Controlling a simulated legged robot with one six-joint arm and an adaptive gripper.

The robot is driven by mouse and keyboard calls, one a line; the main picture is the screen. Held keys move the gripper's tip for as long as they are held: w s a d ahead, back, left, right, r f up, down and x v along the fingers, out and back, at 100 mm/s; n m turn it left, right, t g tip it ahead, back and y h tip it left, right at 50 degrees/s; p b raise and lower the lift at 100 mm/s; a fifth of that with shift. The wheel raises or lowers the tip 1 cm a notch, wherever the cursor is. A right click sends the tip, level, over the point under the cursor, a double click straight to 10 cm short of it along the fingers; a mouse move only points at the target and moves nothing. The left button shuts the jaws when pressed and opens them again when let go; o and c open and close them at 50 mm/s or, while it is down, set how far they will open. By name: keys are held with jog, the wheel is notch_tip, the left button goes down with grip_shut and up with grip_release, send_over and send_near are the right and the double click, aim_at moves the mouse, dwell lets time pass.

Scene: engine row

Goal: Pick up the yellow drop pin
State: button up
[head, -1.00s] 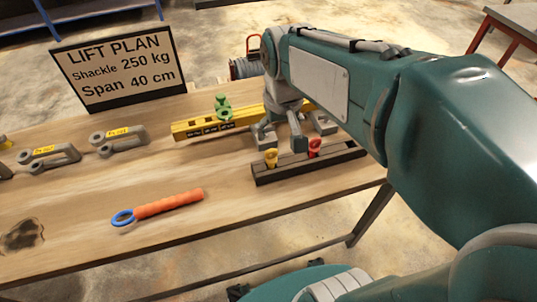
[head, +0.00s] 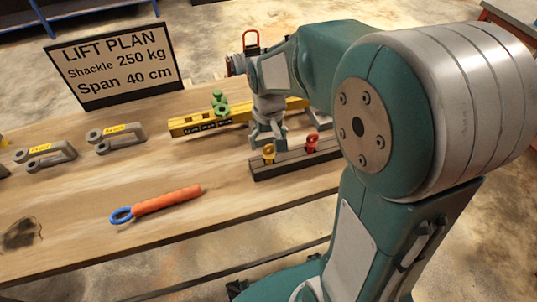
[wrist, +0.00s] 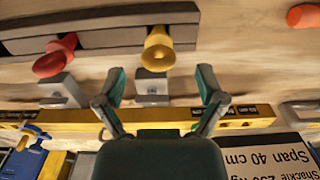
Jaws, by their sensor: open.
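The yellow drop pin (head: 268,152) stands in a dark slotted rack (head: 297,163) at the table's front right. My gripper (head: 267,140) is right behind the pin in the head view, pointing down. It also shows in the wrist view (wrist: 160,85), open and empty. I cannot tell whether the fingers touch anything. A red pin (head: 312,143) stands in the same rack to the right; it also shows in the wrist view (wrist: 55,57).
A yellow spreader bar (head: 190,125) with a green fitting (head: 219,102) lies behind the rack. An orange-handled tool with a blue ring (head: 165,202) lies in front. The lift plan sign (head: 115,65) stands behind. The table's middle is clear.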

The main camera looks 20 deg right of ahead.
aim_at(268, 156)
jog(key=shift+f, duration=1.55)
grip_shut()
jog(key=shift+r, duration=0.1)
